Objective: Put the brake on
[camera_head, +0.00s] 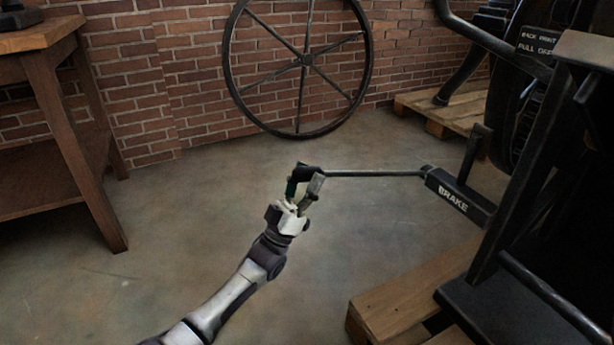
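The brake is a thin greenish-grey rod (375,173) that sticks out to the left, nearly level, from a black block (457,195) lettered "BRAKE" on the press. The rod's left end meets a dark end piece at my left gripper (304,181). My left gripper comes up from the bottom left, and its fingers stand apart on either side of that end. Whether the fingers press on the rod's end or are only around it cannot be told. My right gripper is not in view.
The black press (540,170) fills the right side, with a wooden pallet (415,290) at its foot. A wooden table (75,150) stands at the left. A large spoked wheel (298,128) leans on the brick wall (185,70). The floor around my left arm is clear.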

